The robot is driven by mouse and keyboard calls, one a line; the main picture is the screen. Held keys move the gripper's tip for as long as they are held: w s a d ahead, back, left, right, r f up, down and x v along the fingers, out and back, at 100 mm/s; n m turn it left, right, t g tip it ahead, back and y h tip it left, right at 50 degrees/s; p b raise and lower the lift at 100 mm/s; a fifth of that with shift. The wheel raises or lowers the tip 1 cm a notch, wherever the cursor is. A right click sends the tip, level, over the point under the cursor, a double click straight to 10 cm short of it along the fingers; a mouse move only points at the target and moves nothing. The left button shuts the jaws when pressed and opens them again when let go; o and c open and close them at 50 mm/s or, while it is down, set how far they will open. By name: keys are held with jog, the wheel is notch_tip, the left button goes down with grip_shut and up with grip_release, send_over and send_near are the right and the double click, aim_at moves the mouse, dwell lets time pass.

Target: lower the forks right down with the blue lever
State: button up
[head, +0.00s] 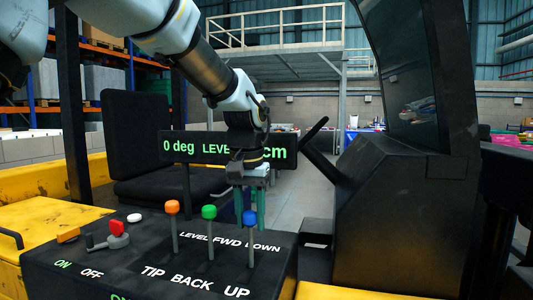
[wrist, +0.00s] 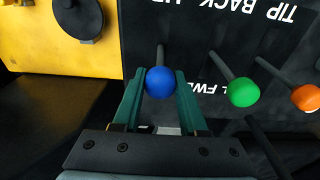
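The blue lever (head: 249,217) stands upright on the black control panel, with DOWN printed on its far side and UP on its near side. Its round knob also shows in the wrist view (wrist: 161,81). My gripper (head: 250,203) points down over this lever. In the wrist view its green fingers (wrist: 160,90) are open, one on each side of the blue knob, close to it. I cannot tell whether either finger touches it. The forks are not in view. A display (head: 190,147) reads 0 deg and LEVEL; my arm hides the number before cm.
The green lever (head: 209,213) and orange lever (head: 172,208) stand left of the blue one. A red key switch (head: 117,229) and white button (head: 134,217) sit further left. A black seat (head: 145,145) is behind; a dark console (head: 400,210) rises at right.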

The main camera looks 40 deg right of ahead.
jog(key=o, duration=0.5)
jog(key=shift+r, duration=0.1)
jog(key=r+p, duration=0.4)
jog(key=r, duration=0.1)
jog(key=r+p, duration=0.2)
jog(key=r, duration=0.1)
jog(key=shift+s+a+p, duration=0.25)
jog(key=shift+a+p, duration=0.1)
jog(key=shift+f, duration=0.1)
jog(key=r, duration=0.3)
jog(key=r+b, duration=0.1)
jog(key=r, duration=0.3)
jog(key=a+r+b, duration=0.1)
jog(key=r, duration=0.2)
jog(key=shift+s+r, duration=0.25)
jog(key=shift+r, duration=0.1)
